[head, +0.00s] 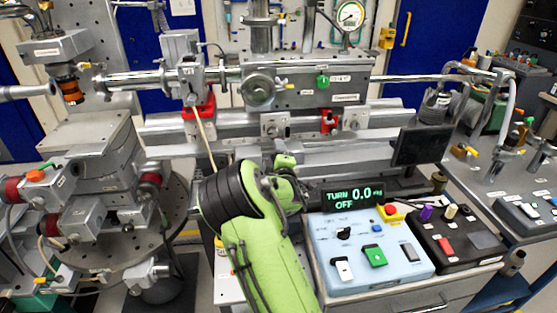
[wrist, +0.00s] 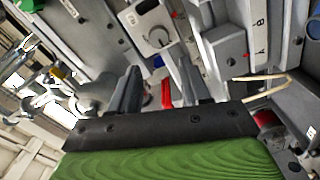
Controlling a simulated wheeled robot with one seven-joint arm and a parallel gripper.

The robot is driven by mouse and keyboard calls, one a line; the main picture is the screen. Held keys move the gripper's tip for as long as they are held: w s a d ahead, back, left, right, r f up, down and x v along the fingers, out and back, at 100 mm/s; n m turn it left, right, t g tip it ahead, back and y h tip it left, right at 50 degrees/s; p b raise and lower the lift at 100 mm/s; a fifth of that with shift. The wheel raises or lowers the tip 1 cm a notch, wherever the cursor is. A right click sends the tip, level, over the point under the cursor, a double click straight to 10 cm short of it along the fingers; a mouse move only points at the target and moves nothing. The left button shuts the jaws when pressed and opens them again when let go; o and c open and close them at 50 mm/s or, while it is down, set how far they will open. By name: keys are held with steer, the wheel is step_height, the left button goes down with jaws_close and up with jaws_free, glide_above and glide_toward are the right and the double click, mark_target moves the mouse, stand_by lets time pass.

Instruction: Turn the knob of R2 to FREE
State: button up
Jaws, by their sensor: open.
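I cannot read a label R2 in either view, so I cannot tell for sure which knob is its own. In the wrist view a pale block with a round dial-like knob (wrist: 158,38) lies just beyond my fingertips. My gripper (wrist: 157,70) is open, its two dark fingers apart and nothing held between them. A red lever (wrist: 166,92) shows in the gap, seemingly behind the fingers. In the head view small carriers with round knobs (head: 275,125) sit along the rail (head: 225,131), one with a red part (head: 329,122). My green arm hides my fingers there.
A blue control box (head: 370,250) with switches and a display (head: 352,197) reading "TURN 0.0 OFF" stand right of my arm. A black box (head: 455,235) is beside them. A dark monitor (head: 422,146) stands near the rail. A stage stack (head: 85,165) fills the left.

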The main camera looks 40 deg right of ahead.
steer(key=p+v, duration=0.1)
steer(key=v, duration=0.3)
steer(key=shift+s+a, duration=0.1)
steer(key=shift+s, duration=0.15)
steer(key=s+a+r+m+g+y+p, duration=0.1)
steer(key=s+a+r+m+g+y, duration=0.25)
steer(key=s+a, duration=0.35)
steer(key=s+a+r+m+g+y+p, duration=0.25)
steer(key=s+a+r+m+y, duration=0.2)
steer(key=a, duration=0.45)
steer(key=s+a+g, duration=0.2)
steer(key=s+a, duration=0.1)
steer(key=s, duration=0.7)
steer(key=s+a+r+m+g, duration=0.1)
steer(key=s+a, duration=0.3)
steer(key=s, duration=0.6)
steer(key=shift+s+a+g+p, duration=0.25)
steer(key=shift+g+p, duration=0.15)
steer(key=shift+g, duration=0.4)
